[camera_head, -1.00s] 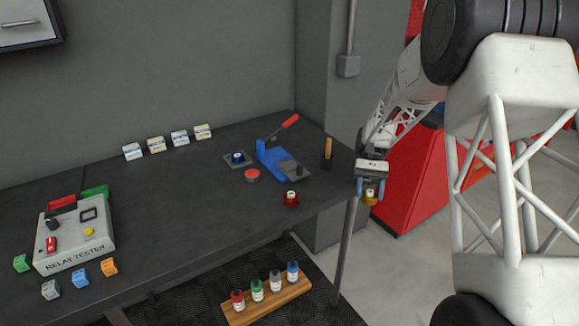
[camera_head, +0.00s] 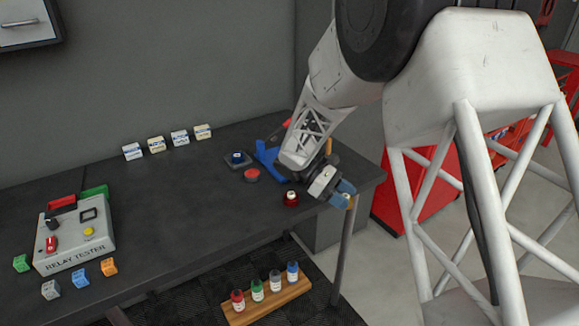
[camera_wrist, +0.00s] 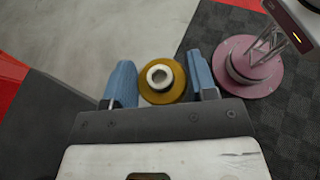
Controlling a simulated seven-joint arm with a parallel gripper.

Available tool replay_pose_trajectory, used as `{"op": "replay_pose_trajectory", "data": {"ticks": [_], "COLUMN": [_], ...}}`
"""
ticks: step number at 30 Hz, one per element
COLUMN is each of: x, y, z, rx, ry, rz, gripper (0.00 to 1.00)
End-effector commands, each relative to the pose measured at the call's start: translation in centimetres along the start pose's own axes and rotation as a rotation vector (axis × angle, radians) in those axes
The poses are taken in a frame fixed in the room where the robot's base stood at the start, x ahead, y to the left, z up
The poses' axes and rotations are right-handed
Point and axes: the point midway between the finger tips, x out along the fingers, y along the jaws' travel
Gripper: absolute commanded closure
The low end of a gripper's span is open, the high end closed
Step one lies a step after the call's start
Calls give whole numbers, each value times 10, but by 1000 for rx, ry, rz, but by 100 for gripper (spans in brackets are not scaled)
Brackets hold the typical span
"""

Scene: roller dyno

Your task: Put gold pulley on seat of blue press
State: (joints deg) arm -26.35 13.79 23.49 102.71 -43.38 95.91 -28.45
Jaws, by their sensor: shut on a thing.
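The gold pulley (camera_wrist: 163,79) is a round flanged piece with a pale hub. It sits between the two blue fingers of my gripper (camera_wrist: 162,84) in the wrist view. In the head view my gripper (camera_head: 343,194) is shut on it, near the table's right front edge, and only a bit of the gold pulley (camera_head: 353,202) shows. The blue press (camera_head: 266,157) stands on the table to the left, behind my arm. My forearm hides its seat and most of its red-tipped lever.
A red pulley-like piece (camera_head: 291,198) stands near the front edge, left of my gripper. The relay tester (camera_head: 75,232) is far left. The table's middle is clear.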

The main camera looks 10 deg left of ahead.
Motion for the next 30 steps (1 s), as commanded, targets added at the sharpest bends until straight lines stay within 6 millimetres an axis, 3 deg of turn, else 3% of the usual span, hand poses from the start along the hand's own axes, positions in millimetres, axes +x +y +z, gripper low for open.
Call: {"op": "replay_pose_trajectory", "data": {"ticks": [12, 18, 24, 30], "x": [-77, -115, -135, -138], "y": [-14, -22, -28, -28], "z": [3, 3, 4, 4], "rx": [-234, -315, -353, -358], "ry": [2, 1, 1, 0], "rz": [566, 756, 843, 856], "gripper": [75, 75, 75, 75]}}
